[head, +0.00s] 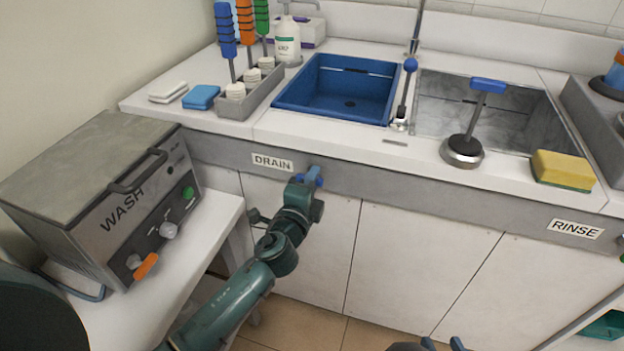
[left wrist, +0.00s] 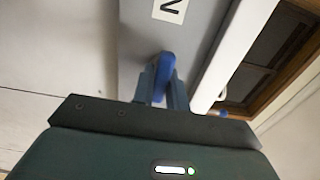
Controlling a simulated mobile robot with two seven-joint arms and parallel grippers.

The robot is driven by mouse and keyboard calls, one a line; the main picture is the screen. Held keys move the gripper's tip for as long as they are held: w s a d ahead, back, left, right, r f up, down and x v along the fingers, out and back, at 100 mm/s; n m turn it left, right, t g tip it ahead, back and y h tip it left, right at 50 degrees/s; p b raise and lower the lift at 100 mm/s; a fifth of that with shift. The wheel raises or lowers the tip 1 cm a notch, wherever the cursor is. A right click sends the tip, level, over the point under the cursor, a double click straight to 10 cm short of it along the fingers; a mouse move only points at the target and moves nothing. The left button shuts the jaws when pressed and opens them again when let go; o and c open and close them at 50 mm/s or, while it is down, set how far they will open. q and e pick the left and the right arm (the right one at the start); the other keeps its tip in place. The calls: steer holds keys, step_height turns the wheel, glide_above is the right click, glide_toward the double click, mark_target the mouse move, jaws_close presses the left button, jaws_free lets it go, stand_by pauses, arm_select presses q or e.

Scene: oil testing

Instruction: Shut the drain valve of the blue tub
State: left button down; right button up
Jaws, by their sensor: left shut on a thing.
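The blue tub (head: 290,92) is set into the counter, and its bottom looks empty with a dark drain hole. The drain valve's blue handle (head: 315,171) is on the grey front panel below the tub, just right of the DRAIN label (head: 272,162). My left gripper (head: 311,179) is at this handle. In the left wrist view, its two fingers (left wrist: 163,88) are shut on the blue handle (left wrist: 165,72), one on each side. The valve body is mostly hidden by the gripper. My right gripper (head: 443,345) shows only its blue fingertips at the bottom edge, spread apart.
A grey WASH machine (head: 88,180) stands on a low white table (head: 205,235) at left. White cabinet doors (head: 400,262) lie below the panel.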

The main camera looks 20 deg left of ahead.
arm_select(q)
steer(key=c, duration=1.4)
jaws_free()
steer(key=s+b, duration=0.1)
steer(key=s, duration=1.2)
steer(key=shift+a, duration=0.25)
arm_select(e)
steer(key=shift+s+d+t, duration=0.25)
steer(key=shift+t, duration=0.05)
